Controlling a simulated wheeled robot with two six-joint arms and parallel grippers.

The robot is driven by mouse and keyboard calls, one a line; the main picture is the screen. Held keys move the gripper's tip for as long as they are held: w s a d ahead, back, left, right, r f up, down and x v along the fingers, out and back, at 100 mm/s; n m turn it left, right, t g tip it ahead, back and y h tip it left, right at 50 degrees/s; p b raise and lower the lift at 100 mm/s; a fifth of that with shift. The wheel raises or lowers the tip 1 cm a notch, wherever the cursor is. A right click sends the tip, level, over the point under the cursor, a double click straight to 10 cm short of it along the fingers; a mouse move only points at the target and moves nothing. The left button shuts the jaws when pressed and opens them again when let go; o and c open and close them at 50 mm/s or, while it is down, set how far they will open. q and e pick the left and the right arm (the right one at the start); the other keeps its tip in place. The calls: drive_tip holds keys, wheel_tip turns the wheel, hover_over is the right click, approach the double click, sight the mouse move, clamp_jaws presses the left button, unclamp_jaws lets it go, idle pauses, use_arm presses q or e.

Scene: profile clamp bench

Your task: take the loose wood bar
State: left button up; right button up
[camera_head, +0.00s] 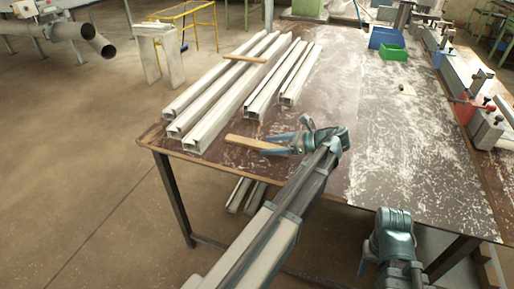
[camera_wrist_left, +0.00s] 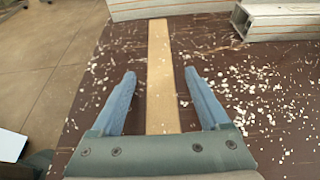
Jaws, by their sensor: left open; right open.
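The loose wood bar (camera_head: 250,142) is a short, flat, light brown strip lying on the near left part of the bench. In the left wrist view the wood bar (camera_wrist_left: 160,75) runs away from me between the two fingers, with a gap on each side. My left gripper (camera_head: 272,145) is open at the bar's right end; its blue fingers (camera_wrist_left: 158,90) also show in the left wrist view. Whether the fingers touch the bench is unclear. My right gripper (camera_head: 368,262) is low at the front edge of the bench, away from the bar, its fingers mostly hidden.
White profiles (camera_head: 215,105) lie in two groups beyond the bar, with another wood strip (camera_head: 245,59) across the left group. Blue bins (camera_head: 387,40) and a green bin (camera_head: 392,53) stand at the back. A clamp rail (camera_head: 455,80) lines the right side. The bench middle is clear.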

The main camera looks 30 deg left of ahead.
use_arm(q)
drive_tip(key=shift+a+f, duration=0.2)
drive_tip(key=shift+a, duration=0.1)
drive_tip(key=shift+r, duration=0.1)
clamp_jaws()
drive_tip(key=shift+r, duration=0.1)
